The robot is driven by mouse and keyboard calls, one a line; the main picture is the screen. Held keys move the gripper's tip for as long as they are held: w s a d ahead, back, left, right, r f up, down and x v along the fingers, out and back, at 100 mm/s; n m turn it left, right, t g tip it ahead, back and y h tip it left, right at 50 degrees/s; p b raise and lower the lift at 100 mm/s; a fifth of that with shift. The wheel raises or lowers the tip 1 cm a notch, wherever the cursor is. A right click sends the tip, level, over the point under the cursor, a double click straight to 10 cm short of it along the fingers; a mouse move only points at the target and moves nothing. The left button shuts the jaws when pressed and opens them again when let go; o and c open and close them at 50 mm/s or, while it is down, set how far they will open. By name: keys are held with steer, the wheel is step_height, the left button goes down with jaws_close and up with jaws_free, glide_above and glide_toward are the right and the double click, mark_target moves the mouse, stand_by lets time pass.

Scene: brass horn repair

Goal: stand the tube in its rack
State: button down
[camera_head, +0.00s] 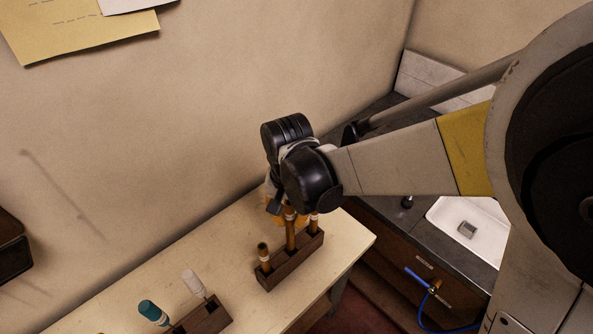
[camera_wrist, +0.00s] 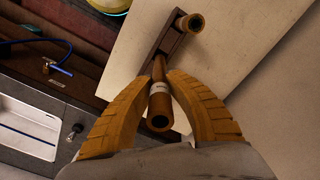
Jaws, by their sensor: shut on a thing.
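My gripper (camera_head: 290,216) is shut on a brown brass-coloured tube (camera_head: 291,236) with a pale band. The tube is upright over the middle of a dark wooden rack (camera_head: 292,264), and its lower end meets the rack's top. I cannot tell how deep it sits. In the wrist view the orange fingers (camera_wrist: 162,80) close on the tube (camera_wrist: 160,112) from both sides, and its open end faces the camera. The rack (camera_wrist: 168,42) shows beyond it. My wrist hides the tube's top in the head view.
Another tube (camera_head: 264,256) stands at the rack's near-left end, and one (camera_head: 314,221) at its far end. A second rack (camera_head: 204,317) with teal-handled (camera_head: 152,312) and white-handled (camera_head: 192,282) tools stands at lower left. A sink (camera_head: 470,232) is to the right. The bench (camera_head: 140,305) between racks is clear.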

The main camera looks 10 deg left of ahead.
mark_target(289, 212)
steer(key=shift+f+b, duration=3.8)
steer(key=shift+f, duration=0.65)
steer(key=c, duration=1.3)
jaws_free()
steer(key=shift+r, duration=0.1)
step_height(289, 212, up, 12)
steer(key=shift+s, duration=0.1)
steer(key=s+d+f+t+b, duration=0.1)
steer(key=s+d+t+b, duration=0.1)
steer(key=d, duration=1)
steer(key=s+d+f+t+b, duration=0.1)
steer(key=s+d+t+b, duration=0.2)
steer(key=d, duration=1)
steer(key=shift+s+d+f+t, duration=0.15)
steer(key=shift+d+f+t, duration=0.1)
steer(key=shift+t, duration=0.65)
